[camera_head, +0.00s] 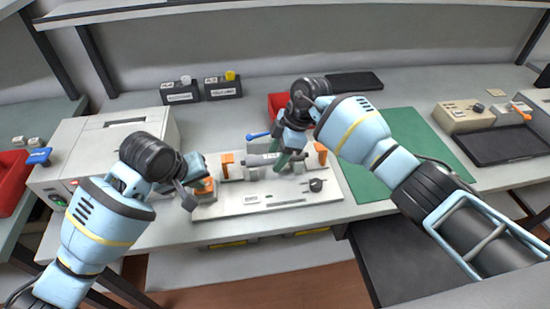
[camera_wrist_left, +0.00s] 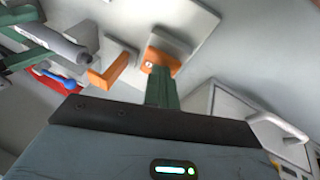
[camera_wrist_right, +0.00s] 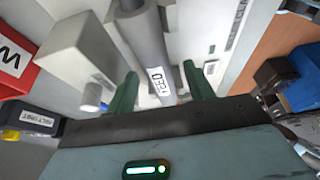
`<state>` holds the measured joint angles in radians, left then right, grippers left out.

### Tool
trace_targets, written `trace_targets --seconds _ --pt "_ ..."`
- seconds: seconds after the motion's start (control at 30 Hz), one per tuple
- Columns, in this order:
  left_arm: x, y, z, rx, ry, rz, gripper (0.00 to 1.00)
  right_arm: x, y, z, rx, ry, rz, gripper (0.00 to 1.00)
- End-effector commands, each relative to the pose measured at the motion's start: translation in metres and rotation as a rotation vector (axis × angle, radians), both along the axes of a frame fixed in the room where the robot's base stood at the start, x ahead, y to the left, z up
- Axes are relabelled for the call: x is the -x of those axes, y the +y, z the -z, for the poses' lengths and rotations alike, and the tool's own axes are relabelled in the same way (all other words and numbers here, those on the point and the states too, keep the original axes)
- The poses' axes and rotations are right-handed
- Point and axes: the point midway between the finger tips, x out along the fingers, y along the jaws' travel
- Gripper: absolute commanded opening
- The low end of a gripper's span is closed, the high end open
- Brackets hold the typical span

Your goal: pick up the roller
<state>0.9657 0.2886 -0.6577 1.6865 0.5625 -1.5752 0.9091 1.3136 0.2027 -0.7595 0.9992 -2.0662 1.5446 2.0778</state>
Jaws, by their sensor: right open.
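The roller is a grey cylinder (camera_head: 262,160) lying across the pale fixture board (camera_head: 245,207), between two orange-topped end blocks. In the right wrist view the roller (camera_wrist_right: 152,45) carries a white label and runs between my right gripper's green fingers. My right gripper (camera_head: 290,160) is open, with one finger on each side of the roller near its right part; I cannot tell whether they touch it. My left gripper (camera_wrist_left: 160,88) has its green fingers together, just before an orange block (camera_wrist_left: 163,52) at the board's left side. Contact there is unclear. The roller (camera_wrist_left: 55,42) also shows upper left in the left wrist view.
A white printer-like box (camera_head: 85,160) stands left of the board. A red bin (camera_head: 277,103) and a blue-handled tool (camera_head: 257,136) are behind it. Two dark labelled boxes (camera_head: 222,90) stand at the back. A green mat (camera_head: 405,125) lies to the right, largely clear.

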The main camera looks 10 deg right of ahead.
Motion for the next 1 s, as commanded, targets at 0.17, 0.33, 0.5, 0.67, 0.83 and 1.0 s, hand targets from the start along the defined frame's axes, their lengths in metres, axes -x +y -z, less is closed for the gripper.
trace_targets --seconds 0.17,0.33,0.5,0.67,0.83,1.0 --pt "0.001 0.001 0.002 -0.003 0.005 -0.001 0.0 0.0 0.0 0.0 0.0 0.0 0.0 0.47" --pt "0.001 0.001 0.002 -0.003 0.006 -0.001 0.0 0.0 0.0 0.0 0.0 0.0 0.0 0.25" --pt "0.001 0.001 0.002 -0.003 0.005 -0.001 0.0 0.0 -0.001 0.0 0.0 0.0 0.0 0.03" --pt "0.001 0.001 0.002 -0.003 0.005 -0.001 0.0 0.0 0.0 0.0 0.0 0.0 0.0 0.02" --pt "0.001 0.001 0.002 -0.003 0.005 -0.001 0.0 -0.001 -0.001 -0.008 0.0 -0.002 0.0 0.02" --pt "0.001 0.0 0.002 -0.003 0.005 -0.001 0.0 -0.001 -0.001 -0.035 0.0 -0.006 -0.001 0.02"
